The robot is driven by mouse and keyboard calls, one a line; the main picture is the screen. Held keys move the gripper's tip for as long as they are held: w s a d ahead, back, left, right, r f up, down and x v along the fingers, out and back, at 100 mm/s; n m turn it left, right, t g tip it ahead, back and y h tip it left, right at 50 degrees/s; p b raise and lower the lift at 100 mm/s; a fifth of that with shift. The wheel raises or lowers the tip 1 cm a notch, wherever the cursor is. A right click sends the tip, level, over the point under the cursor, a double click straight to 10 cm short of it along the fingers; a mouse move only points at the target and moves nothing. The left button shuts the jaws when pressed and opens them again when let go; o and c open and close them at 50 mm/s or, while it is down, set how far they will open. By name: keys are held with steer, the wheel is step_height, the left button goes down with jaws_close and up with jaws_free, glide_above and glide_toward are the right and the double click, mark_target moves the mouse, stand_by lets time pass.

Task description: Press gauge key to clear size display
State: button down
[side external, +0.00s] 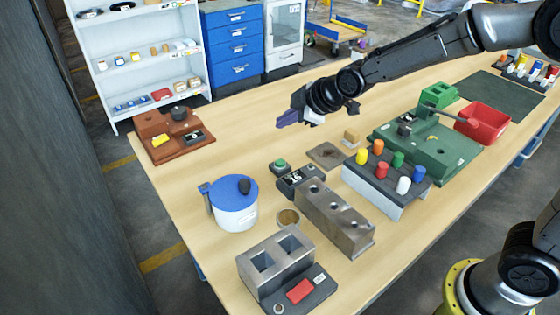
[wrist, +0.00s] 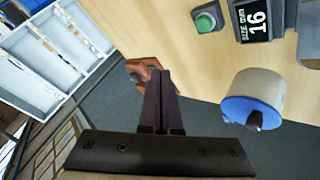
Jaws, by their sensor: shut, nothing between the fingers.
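The gauge key is a round green button (wrist: 207,20) on a small dark base, at the top of the wrist view; it also shows in the side view (side external: 280,163). Beside it, the size display (wrist: 254,20) reads "SIZE mm 16"; in the side view the display (side external: 295,177) sits just in front of the key. My gripper (side external: 286,119) is above the table, higher than the key and apart from it. Its dark purple fingers (wrist: 157,78) are together with nothing between them.
A blue-lidded white pot (side external: 232,203) stands left of the display. A steel block with holes (side external: 335,220), a rack of coloured pegs (side external: 370,192) and a green fixture (side external: 440,145) stand in front and to the right. A brown tray (side external: 170,150) is at the far left.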

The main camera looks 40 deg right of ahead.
stand_by(0.3)
glide_above(284, 167)
steer(key=shift+w+d+f, duration=0.1)
steer(key=shift+f, duration=4.25)
steer(key=shift+f, duration=0.4)
steer(key=shift+f, duration=0.55)
steer(key=shift+r, duration=0.9)
steer(key=shift+r, duration=0.15)
